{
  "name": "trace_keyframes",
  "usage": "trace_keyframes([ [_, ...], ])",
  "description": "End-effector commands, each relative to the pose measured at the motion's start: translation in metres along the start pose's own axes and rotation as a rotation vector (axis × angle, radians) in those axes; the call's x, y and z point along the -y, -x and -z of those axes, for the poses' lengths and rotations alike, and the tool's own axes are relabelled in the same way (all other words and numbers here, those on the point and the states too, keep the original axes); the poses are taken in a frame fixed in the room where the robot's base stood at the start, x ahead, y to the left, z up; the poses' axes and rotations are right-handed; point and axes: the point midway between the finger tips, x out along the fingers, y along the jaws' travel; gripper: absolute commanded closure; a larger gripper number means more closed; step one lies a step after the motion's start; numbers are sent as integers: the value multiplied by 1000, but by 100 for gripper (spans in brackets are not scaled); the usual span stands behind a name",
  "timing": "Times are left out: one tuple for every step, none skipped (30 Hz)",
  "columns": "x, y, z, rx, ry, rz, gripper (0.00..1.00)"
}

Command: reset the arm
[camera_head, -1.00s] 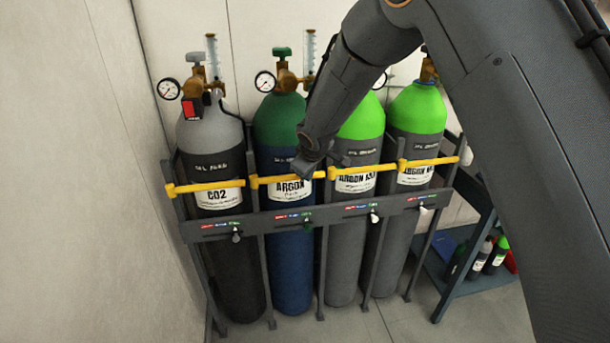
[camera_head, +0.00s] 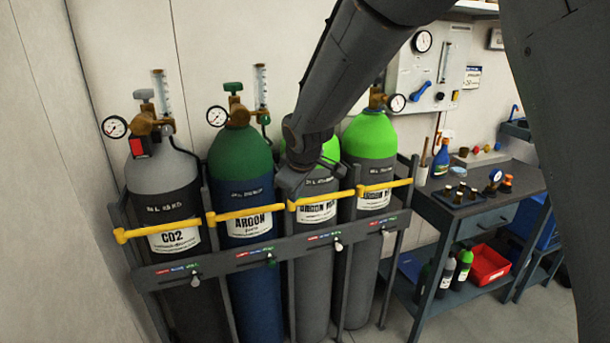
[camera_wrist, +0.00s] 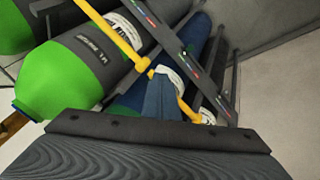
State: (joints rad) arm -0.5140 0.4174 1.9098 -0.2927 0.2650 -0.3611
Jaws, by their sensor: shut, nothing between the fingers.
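My arm reaches in from the top right of the head view, and my gripper (camera_head: 290,186) hangs at its lower end, in front of the gas cylinders. In the wrist view the fingers (camera_wrist: 160,98) are together with nothing between them. They overlap the yellow retaining bars in that picture; I cannot tell whether they touch. My arm hides much of a green-topped cylinder (camera_head: 316,255) behind it.
A grey CO2 cylinder (camera_head: 165,187), a green-and-blue argon cylinder (camera_head: 240,185) and another green-topped cylinder (camera_head: 370,140) stand in a rack (camera_head: 225,262). A workbench (camera_head: 480,213) with small items and a red bin (camera_head: 488,265) stands right. A wall panel (camera_head: 410,75) is behind.

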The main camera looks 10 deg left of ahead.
Motion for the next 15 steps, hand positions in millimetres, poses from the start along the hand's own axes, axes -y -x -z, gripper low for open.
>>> trace_keyframes([
  [-6,5,-22,24,-46,1,100],
  [-9,8,-37,41,-82,4,100],
  [-12,14,-60,68,-137,8,100],
  [-14,19,-79,90,-184,10,100],
  [-14,24,-99,114,-233,14,100],
  [-14,32,-126,144,-301,17,100],
  [-13,38,-147,168,-354,20,100],
  [-11,44,-167,192,-406,23,100],
  [-7,53,-193,222,-478,26,100],
  [-3,60,-212,245,-531,29,100],
  [2,67,-231,269,-586,32,100],
  [10,77,-255,300,-657,35,100],
  [17,84,-272,320,-710,36,100],
  [24,91,-288,342,-761,38,100],
  [34,100,-307,368,-825,41,100],
])
